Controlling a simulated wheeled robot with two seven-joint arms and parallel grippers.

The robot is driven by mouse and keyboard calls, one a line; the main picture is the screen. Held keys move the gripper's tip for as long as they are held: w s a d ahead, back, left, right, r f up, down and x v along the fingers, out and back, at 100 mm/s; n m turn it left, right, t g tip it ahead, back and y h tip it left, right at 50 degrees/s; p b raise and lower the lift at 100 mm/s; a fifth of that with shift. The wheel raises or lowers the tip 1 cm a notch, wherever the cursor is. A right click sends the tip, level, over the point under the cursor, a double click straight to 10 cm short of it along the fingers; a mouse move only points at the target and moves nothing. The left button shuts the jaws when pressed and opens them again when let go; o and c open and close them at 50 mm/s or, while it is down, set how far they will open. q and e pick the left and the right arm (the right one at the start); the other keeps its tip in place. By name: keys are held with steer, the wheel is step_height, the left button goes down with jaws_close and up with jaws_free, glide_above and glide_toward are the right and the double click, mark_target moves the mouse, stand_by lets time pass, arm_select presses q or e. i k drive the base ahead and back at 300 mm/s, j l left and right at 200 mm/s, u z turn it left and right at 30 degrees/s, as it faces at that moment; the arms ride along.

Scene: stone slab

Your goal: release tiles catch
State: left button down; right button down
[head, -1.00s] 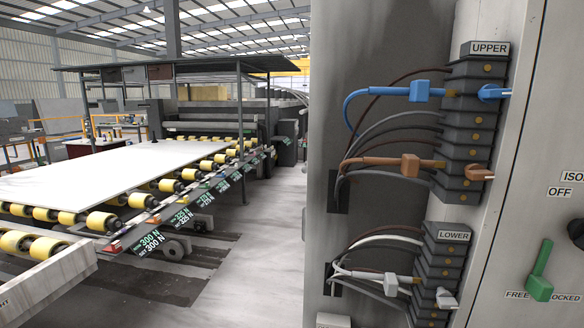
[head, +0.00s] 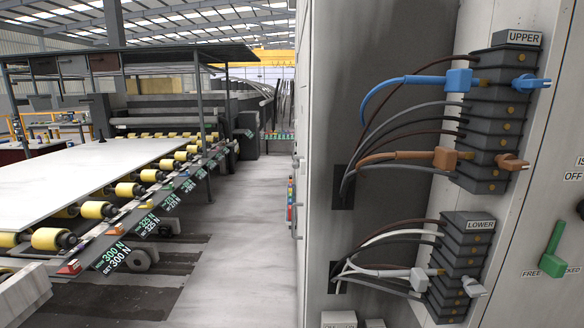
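No tiles catch is labelled as such in the head view. A green lever (head: 553,250) sits at the right on the cabinet panel, its handle tilted up to the right, above a label reading FREE on its left and a partly hidden word on its right. The UPPER terminal block (head: 494,120) has a blue plug (head: 458,80) and a brown plug (head: 444,158). The LOWER terminal block (head: 458,268) has a white plug (head: 420,279). Neither of my grippers is in view.
A roller conveyor with yellow rollers (head: 96,210) carries a large white slab (head: 70,178) at the left. A grey floor aisle (head: 250,220) lies clear between conveyor and cabinet. A black knob (head: 580,208) is cut off at the right edge.

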mark_target(296, 165)
steer(key=i+j, duration=0.25)
steer(key=i, duration=0.15)
steer(key=i+j, duration=0.25)
steer(key=i, duration=0.2)
steer(key=i+j, duration=0.25)
steer(key=i, duration=0.15)
steer(key=z, duration=1.2)
